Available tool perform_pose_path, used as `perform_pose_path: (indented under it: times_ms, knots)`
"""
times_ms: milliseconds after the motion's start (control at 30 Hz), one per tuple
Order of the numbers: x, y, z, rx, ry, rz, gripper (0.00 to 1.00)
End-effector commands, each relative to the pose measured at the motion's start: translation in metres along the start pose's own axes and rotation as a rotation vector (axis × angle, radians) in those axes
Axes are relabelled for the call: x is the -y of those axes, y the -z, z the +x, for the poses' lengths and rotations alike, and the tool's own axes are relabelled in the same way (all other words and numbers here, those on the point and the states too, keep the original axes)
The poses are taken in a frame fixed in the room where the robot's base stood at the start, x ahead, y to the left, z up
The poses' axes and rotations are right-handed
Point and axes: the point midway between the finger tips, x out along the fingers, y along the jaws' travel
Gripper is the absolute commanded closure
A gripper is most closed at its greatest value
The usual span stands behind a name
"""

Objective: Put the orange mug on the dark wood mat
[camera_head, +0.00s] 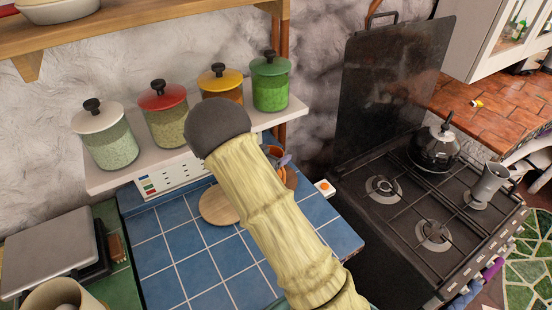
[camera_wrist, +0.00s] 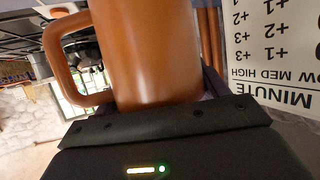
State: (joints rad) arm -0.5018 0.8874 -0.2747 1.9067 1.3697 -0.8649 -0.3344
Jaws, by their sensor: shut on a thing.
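The orange mug (camera_wrist: 155,55) fills the upper middle of the wrist view, with its handle to the left. My gripper (camera_wrist: 160,108) is shut on the mug. The mug hides most of the fingers. In the head view only a small piece of the orange mug (camera_head: 275,151) shows past my arm, close to a brown round piece (camera_head: 291,178) that looks like the dark wood mat. My arm hides most of this mat, and I cannot tell the gap between mug and mat.
A light round wood board (camera_head: 218,205) lies on the blue tiled counter (camera_head: 165,250), left of my arm. A shelf (camera_head: 100,180) with several lidded jars stands behind. A stove (camera_head: 400,225) with a kettle (camera_head: 434,147) and a grey cup (camera_head: 487,185) is at right.

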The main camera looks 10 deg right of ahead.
Motion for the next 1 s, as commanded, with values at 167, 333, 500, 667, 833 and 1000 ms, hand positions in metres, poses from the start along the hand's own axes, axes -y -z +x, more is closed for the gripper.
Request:
perform_pose_path:
  times_ms: [167, 333, 500, 667, 833, 1000]
  knots:
    - [0.0, 0.009, 0.014, -0.003, 0.0, 0.0, 0.57]
    - [0.001, -0.016, 0.022, -0.001, 0.001, -0.005, 0.57]
    - [0.0, -0.025, 0.027, -0.002, 0.0, -0.001, 0.57]
    - [0.0, -0.026, 0.027, -0.002, 0.0, 0.0, 0.57]
    - [0.0, -0.029, 0.028, -0.002, 0.0, 0.0, 0.57]
    - [0.0, -0.029, 0.028, 0.0, 0.0, 0.0, 0.05]
